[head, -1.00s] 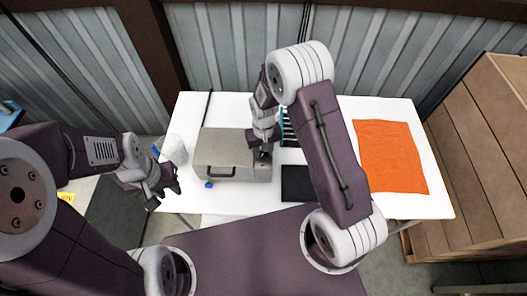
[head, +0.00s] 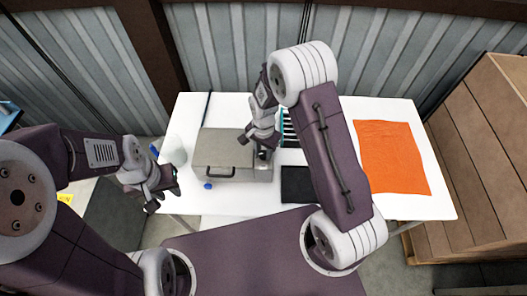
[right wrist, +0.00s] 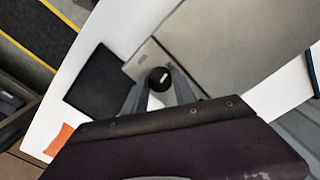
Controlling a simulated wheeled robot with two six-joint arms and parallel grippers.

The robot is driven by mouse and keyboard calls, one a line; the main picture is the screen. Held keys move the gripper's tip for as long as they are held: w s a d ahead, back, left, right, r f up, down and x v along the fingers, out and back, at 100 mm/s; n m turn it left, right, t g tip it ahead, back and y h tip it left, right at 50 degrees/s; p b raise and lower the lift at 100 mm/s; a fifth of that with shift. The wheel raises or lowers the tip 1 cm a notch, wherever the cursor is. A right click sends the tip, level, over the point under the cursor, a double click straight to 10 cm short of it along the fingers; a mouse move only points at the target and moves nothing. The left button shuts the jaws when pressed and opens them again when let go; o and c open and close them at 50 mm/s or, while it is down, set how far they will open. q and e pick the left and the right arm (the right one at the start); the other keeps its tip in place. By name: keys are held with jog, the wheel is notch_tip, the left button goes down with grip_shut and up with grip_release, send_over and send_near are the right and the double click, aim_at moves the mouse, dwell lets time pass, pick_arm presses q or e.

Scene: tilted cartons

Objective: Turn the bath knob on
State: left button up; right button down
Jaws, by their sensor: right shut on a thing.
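The bath is a grey box (head: 222,150) with a dark handle on its front, standing on the white table. It also shows in the right wrist view (right wrist: 240,42). Its round black knob (right wrist: 158,79) bears a white mark and sits between my right fingers. My right gripper (head: 264,152) is at the box's right front corner, shut on the knob; its fingers also show in the right wrist view (right wrist: 160,90). The knob is hidden in the head view. My left gripper (head: 164,192) is empty, with its fingers apart, off the table's left front edge.
The white table (head: 232,204) carries a black pad (head: 297,184) right of the box, a teal-edged rack (head: 288,128) behind it and an orange cloth (head: 392,157) at right. A whitish transparent container (head: 174,152) stands left of the box. A wooden crate (head: 490,150) stands beyond the table.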

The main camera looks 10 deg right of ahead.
jog(key=shift+w+r+m, duration=0.15)
jog(key=shift+m, duration=0.85)
jog(key=c, duration=1.3)
grip_release()
